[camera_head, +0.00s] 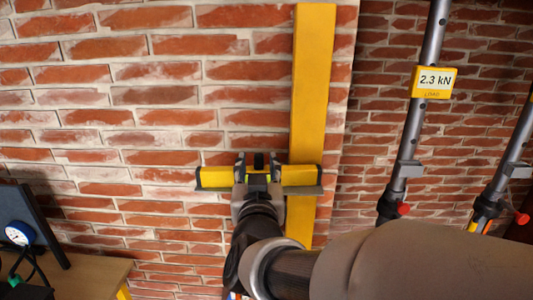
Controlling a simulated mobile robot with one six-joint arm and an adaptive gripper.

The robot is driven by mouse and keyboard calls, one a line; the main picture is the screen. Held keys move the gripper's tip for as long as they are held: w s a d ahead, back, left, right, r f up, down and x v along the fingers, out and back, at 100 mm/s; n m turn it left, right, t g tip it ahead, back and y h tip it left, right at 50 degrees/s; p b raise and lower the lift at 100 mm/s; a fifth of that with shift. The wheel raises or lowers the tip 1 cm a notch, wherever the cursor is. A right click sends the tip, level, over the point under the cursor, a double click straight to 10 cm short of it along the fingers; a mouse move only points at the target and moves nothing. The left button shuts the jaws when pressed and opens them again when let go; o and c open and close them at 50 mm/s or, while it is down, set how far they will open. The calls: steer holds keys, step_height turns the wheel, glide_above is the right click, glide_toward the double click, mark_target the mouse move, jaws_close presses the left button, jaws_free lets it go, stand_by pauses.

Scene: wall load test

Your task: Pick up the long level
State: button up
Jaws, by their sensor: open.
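The long level is a yellow bar with dark ends (216,176), lying horizontally on a thin grey ledge (310,190) against the brick wall. Its right part crosses in front of a tall yellow upright beam (313,85). My gripper (258,166) is at the middle of the level, its fingers at the bar and covering part of it. A small greenish patch, perhaps a vial, shows between the fingers. The gripper is open; whether the fingers touch the level cannot be told.
Grey metal props (431,45) with red handles stand to the right, one with a yellow display (434,82) reading 2.3 kN. The wall left of the level is clear.

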mark_target(259, 159)
steer(key=w, duration=0.2)
steer(key=w+b, duration=0.1)
steer(key=w, duration=0.3)
steer(key=shift+f+b, duration=0.25)
steer(key=shift+b, duration=0.1)
steer(key=shift+c, duration=0.3)
jaws_close()
steer(key=shift+r, duration=0.1)
